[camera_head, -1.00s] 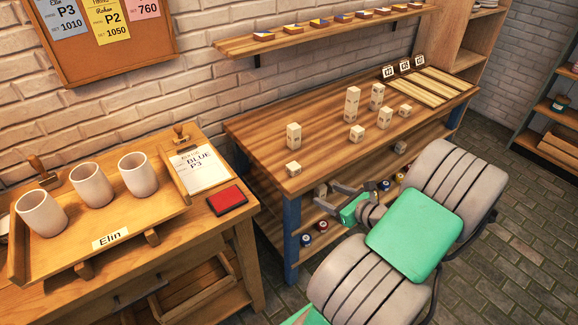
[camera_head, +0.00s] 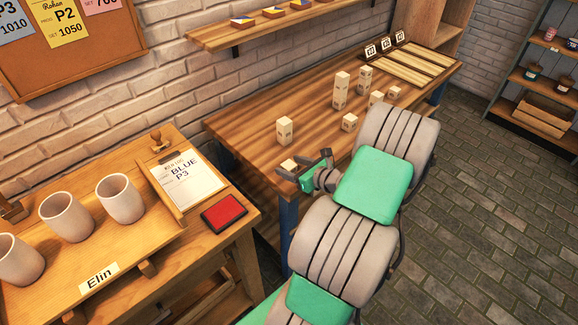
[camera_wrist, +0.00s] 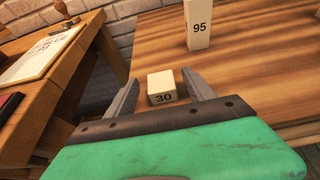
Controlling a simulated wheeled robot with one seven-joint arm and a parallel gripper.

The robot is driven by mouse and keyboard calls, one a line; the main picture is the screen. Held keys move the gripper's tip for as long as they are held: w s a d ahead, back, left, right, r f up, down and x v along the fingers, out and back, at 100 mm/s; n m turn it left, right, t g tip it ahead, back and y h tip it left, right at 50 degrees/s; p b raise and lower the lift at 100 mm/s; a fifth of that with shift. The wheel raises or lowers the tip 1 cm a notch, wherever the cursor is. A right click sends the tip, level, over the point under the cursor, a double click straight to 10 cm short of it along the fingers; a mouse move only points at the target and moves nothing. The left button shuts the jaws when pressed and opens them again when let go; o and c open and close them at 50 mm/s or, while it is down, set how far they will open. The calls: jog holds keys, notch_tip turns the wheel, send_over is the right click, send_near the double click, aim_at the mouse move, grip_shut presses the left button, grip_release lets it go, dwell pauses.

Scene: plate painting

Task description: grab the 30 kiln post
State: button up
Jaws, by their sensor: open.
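The 30 kiln post (camera_wrist: 161,84) is a short pale block marked "30" near the table's edge in the wrist view. In the head view the post (camera_head: 288,165) is partly covered by my gripper. My gripper (camera_wrist: 162,92) is open, with one finger on each side of the post and a visible gap to each finger. In the head view my gripper (camera_head: 303,170) is over the front left part of the table. I cannot tell whether the jaws are at the post's height.
A taller post marked 95 (camera_wrist: 198,25) stands just behind; it is also in the head view (camera_head: 284,130). Several more posts, including a tall one (camera_head: 340,90), stand to the right. A bench with cups and a red pad (camera_head: 224,212) is at left. The table (camera_head: 245,128) is bare at its left.

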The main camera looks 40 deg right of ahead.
jog(key=shift+x, duration=1.1)
jog(key=shift+c, duration=0.5)
jog(key=shift+d, duration=0.1)
grip_shut()
